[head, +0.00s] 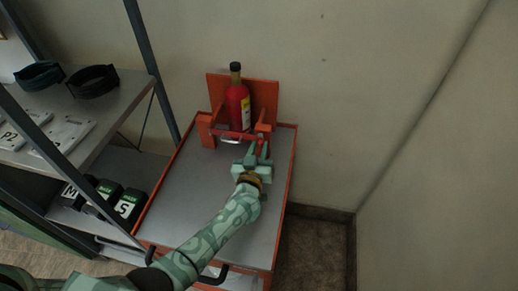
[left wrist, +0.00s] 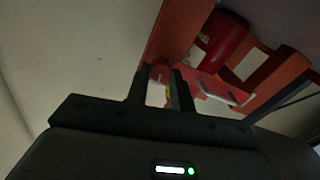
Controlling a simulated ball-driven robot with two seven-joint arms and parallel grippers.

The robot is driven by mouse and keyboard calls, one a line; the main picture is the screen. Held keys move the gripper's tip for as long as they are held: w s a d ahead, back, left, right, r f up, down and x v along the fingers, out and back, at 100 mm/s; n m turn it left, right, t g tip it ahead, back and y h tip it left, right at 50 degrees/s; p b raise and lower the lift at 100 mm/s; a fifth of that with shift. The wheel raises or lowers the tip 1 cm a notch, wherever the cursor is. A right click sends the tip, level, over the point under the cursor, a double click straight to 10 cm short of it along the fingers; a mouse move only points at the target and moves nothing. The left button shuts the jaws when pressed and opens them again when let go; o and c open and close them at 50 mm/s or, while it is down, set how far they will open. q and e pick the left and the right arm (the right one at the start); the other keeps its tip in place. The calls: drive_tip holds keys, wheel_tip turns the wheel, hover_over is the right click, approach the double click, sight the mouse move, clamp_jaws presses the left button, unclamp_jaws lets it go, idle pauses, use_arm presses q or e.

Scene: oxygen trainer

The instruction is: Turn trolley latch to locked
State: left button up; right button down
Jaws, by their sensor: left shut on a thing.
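The trolley (head: 185,185) has a grey top with an orange rim. My left gripper (head: 258,148) is at the right front post of the cradle, shut on a small red part there, which looks like the latch (left wrist: 160,72). The fingers hide much of it, and I cannot tell its setting. My right gripper is not in view.
A metal shelf (head: 120,108) stands close on the left, with dark ring-shaped items (head: 92,80), white packs (head: 66,133) and dark labelled boxes (head: 128,204). Plain walls lie behind and to the right. The trolley top is otherwise clear.

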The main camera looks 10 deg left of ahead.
use_arm(q)
drive_tip(key=n, duration=0.4)
drive_tip(key=shift+f+n, duration=0.1)
drive_tip(key=shift+n, duration=0.2)
drive_tip(key=n, duration=0.3)
drive_tip(key=shift+a+n, duration=0.1)
drive_tip(key=shift+n, duration=0.3)
drive_tip(key=n, duration=0.3)
drive_tip(key=shift+f+b, duration=0.1)
drive_tip(key=shift+b, duration=0.3)
drive_tip(key=shift+n+b, duration=0.3)
drive_tip(key=shift+n, duration=1.8)
drive_tip(key=o, duration=1)
drive_tip(key=s+p, duration=0.2)
drive_tip(key=s, duration=1.4)
drive_tip(key=shift+s+p, duration=0.15)
drive_tip(key=shift+p, duration=0.2)
